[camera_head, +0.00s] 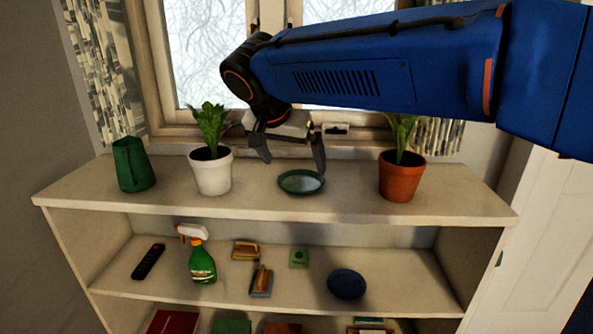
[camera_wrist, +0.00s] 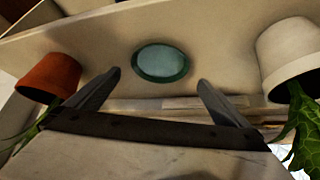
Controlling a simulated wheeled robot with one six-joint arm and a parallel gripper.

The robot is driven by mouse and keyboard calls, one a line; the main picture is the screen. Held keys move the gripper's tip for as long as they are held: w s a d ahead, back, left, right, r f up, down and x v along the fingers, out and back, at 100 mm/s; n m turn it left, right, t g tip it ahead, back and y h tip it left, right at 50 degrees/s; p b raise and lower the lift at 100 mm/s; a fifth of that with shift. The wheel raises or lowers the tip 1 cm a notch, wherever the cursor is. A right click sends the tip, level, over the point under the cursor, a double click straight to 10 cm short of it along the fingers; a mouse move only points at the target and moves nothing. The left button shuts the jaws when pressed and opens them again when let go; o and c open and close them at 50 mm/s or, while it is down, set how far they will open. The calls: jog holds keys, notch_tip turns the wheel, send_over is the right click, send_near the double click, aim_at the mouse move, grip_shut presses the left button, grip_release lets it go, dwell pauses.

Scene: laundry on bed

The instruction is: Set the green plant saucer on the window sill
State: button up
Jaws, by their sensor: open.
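The green plant saucer (camera_head: 301,182) lies flat on the top board of the shelf unit, between the white pot and the terracotta pot. The window sill (camera_head: 345,141) runs behind the board, under the window, partly hidden by my arm. My gripper (camera_head: 293,168) is open and empty, above and just behind the saucer, with its fingers pointing down. In the wrist view the saucer (camera_wrist: 161,62) shows past the gap between the two fingertips (camera_wrist: 158,78), apart from both.
A white pot with a plant (camera_head: 211,172) stands left of the saucer and a terracotta pot with a plant (camera_head: 401,176) stands right. A green pitcher-like vessel (camera_head: 133,165) is at the far left. The lower shelf (camera_head: 215,290) holds a spray bottle (camera_head: 201,262), remote (camera_head: 148,262) and blue dish (camera_head: 346,284).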

jog(key=shift+v, duration=2.55)
jog(key=shift+d, duration=0.1)
jog(key=s+d+f+n+g, duration=0.1)
jog(key=s+d+f, duration=0.2)
jog(key=d, duration=0.5)
jog(key=s+d+f+n+y, duration=0.1)
jog(key=s+d+f, duration=0.2)
jog(key=d, duration=0.4)
jog(key=s+d+f+n+g, duration=0.1)
jog(key=s+d+f, duration=0.2)
jog(key=d, duration=0.5)
jog(key=s+d+f+n+y, duration=0.1)
jog(key=s+d+f, duration=0.9)
jog(key=s+f, duration=0.4)
jog(key=shift+s+f+t, duration=0.3)
jog(key=shift+f, duration=0.2)
